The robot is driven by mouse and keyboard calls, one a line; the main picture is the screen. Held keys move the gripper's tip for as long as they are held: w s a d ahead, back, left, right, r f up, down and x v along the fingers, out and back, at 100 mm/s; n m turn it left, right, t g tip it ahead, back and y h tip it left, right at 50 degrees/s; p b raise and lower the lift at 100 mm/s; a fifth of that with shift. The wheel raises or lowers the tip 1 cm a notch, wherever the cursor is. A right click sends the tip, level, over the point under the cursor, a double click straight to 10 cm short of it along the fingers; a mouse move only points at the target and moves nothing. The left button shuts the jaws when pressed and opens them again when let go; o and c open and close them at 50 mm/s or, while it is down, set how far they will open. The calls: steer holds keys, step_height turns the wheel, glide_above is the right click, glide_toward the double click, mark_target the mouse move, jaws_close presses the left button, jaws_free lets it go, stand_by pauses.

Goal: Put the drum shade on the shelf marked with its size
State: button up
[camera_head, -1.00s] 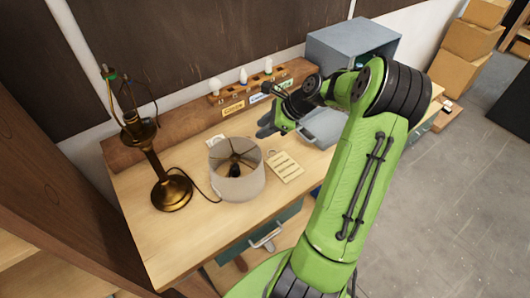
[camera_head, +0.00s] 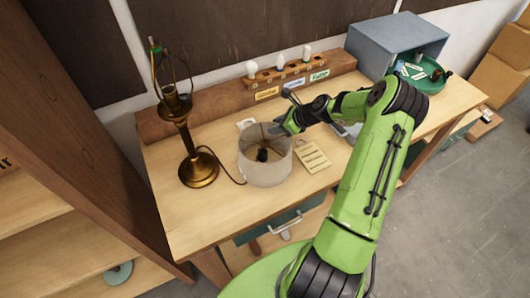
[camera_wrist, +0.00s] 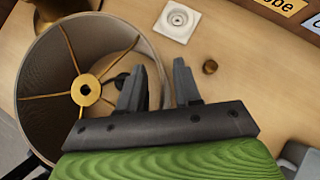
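The drum shade (camera_head: 265,170) is a pale grey open cylinder standing on the workbench, right of the brass lamp (camera_head: 198,168). A brass spider frame shows inside the shade (camera_wrist: 40,85) in the wrist view. My gripper (camera_wrist: 160,85) is at the shade's right rim. Its two fingers are apart, the left one inside the wall and the right one outside, with the rim between them. In the head view my gripper (camera_head: 285,124) partly covers the far right rim. Wooden shelves (camera_head: 45,205) stand at the left; only a cut-off label end (camera_head: 5,162) shows.
A ribbed cream card (camera_head: 312,156) lies right of the shade. A bulb rack (camera_head: 290,76) with coloured labels stands behind. A grey-blue box (camera_head: 395,45) and a green tray (camera_head: 422,76) are at the right. A cord runs from the lamp. A small brass knob (camera_wrist: 210,67) lies near my gripper.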

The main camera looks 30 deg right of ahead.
steer(key=shift+w+a+f, duration=0.15)
steer(key=shift+w+f, duration=0.05)
steer(key=shift+f, duration=0.05)
steer(key=shift+s, duration=0.1)
steer(key=shift+c, duration=1.2)
jaws_close()
